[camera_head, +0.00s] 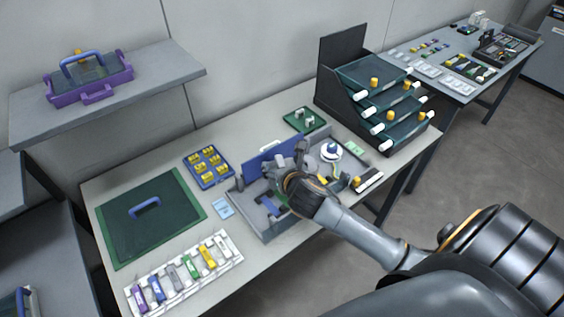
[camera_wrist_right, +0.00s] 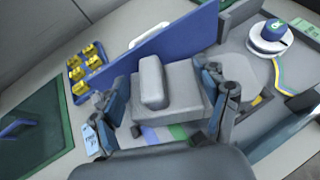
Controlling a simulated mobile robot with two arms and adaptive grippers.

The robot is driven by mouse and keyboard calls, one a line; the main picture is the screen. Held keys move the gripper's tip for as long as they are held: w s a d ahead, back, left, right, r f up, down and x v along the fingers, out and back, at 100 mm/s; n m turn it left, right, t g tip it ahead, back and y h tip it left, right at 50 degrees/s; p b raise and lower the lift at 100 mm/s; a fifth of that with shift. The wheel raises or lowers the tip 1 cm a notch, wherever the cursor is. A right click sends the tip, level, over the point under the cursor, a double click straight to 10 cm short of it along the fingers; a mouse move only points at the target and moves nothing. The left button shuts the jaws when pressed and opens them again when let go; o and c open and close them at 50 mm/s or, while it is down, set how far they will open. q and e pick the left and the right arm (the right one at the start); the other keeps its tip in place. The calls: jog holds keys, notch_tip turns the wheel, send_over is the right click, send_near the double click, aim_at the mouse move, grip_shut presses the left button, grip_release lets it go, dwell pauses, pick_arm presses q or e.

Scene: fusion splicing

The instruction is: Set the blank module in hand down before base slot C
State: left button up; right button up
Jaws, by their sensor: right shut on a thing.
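My right gripper (camera_head: 291,168) is over the open grey base (camera_head: 268,232) on the main table. In the right wrist view its two fingers (camera_wrist_right: 165,92) are shut on the sides of the grey blank module (camera_wrist_right: 182,97), which has a raised grey grip on top. A blue upright panel (camera_wrist_right: 180,45) stands just behind the module; it also shows in the head view (camera_head: 262,163). Purple and green strips (camera_wrist_right: 165,134) show below the module. The arm and gripper hide much of the base, and I cannot make out slot C or its letter. My left gripper is out of view.
A white rack (camera_head: 140,303) of several coloured modules lies at the front left, beside a green mat (camera_head: 120,240). A blue tray of yellow parts (camera_head: 230,174) and a small blue card (camera_head: 222,208) lie left of the base. A dark tiered rack (camera_head: 340,62) stands behind right.

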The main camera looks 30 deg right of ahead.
jog(key=o, duration=1.3)
